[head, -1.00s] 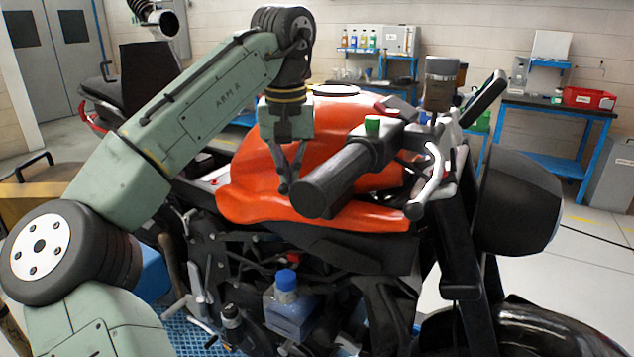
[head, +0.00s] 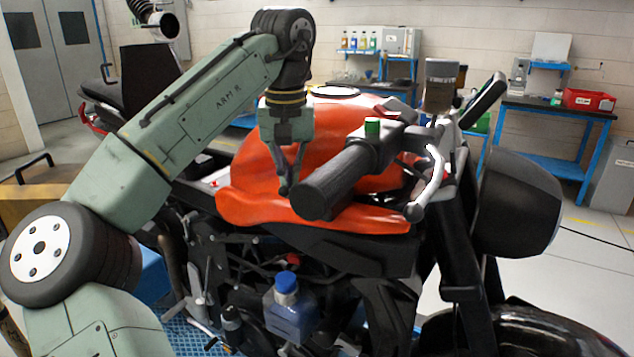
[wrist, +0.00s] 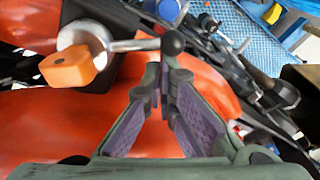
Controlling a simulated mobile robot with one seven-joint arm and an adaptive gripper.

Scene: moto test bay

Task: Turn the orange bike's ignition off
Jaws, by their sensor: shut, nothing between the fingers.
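The orange bike (head: 262,196) stands across the middle of the head view. My gripper (head: 286,188) points down beside its orange tank, just left of the black handlebar grip (head: 335,180). The wrist view shows my gripper (wrist: 163,72) with its fingertips together and nothing between them. Left of the fingertips are an orange block (wrist: 67,68), a round silver part (wrist: 84,40) and a silver lever ending in a black ball (wrist: 172,43). The ball is close to the fingertips in the picture; I cannot tell whether they touch. I cannot clearly identify the ignition in the head view.
A green block (head: 372,128) sits on the handlebar, with a silver lever (head: 436,180) to its right. A blue-capped bottle (head: 290,312) stands low by the bike. Blue benches (head: 560,165) and a red box (head: 589,100) are against the back wall.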

